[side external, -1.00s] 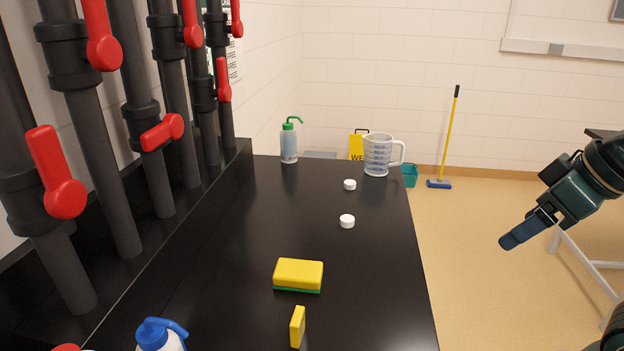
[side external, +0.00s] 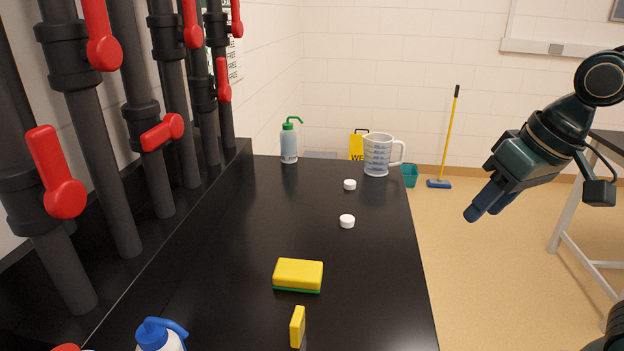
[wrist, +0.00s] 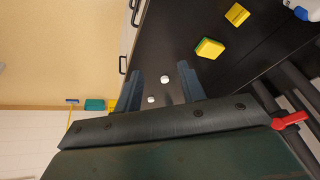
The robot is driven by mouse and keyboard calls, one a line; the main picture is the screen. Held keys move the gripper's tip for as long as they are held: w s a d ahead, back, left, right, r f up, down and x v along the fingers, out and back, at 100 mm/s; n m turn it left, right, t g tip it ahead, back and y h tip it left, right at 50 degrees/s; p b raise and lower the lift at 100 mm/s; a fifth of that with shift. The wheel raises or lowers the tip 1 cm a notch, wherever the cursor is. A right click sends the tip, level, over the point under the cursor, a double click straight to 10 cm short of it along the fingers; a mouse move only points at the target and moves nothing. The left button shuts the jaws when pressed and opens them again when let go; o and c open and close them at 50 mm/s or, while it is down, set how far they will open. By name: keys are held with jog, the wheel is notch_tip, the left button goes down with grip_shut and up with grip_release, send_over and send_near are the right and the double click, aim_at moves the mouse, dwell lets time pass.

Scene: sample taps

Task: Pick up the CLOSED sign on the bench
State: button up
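No lettering reading CLOSED is legible in either view. A small yellow block (side external: 298,327) stands upright near the front of the black bench (side external: 225,265) and may be the sign; its face cannot be read. It also shows in the wrist view (wrist: 237,14). My gripper (side external: 482,208) is in the air to the right of the bench, over the floor side, well away from that block. In the wrist view my gripper (wrist: 160,72) has its two fingers apart with nothing held between them.
A yellow-green sponge (side external: 298,274) lies behind the block. Two white caps (side external: 347,221) (side external: 350,185), a green-topped bottle (side external: 289,142) and a jug (side external: 378,155) are farther back. A blue-topped bottle (side external: 160,336) stands at front left. Pipes with red-handled taps (side external: 162,132) line the left.

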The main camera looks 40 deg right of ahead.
jog(key=w+a+m+g, duration=0.1)
jog(key=w+a+m, duration=0.1)
jog(key=w+a, duration=0.35)
jog(key=m+g, duration=0.3)
jog(key=m, duration=0.3)
send_over(298, 313)
notch_tip(298, 313, down, 9)
jog(key=shift+s+h, duration=0.15)
jog(key=shift+h, duration=0.15)
jog(key=shift+f, duration=4.25)
jog(key=shift+f, duration=0.1)
jog(key=shift+f, duration=2.45)
jog(key=shift+c, duration=0.4)
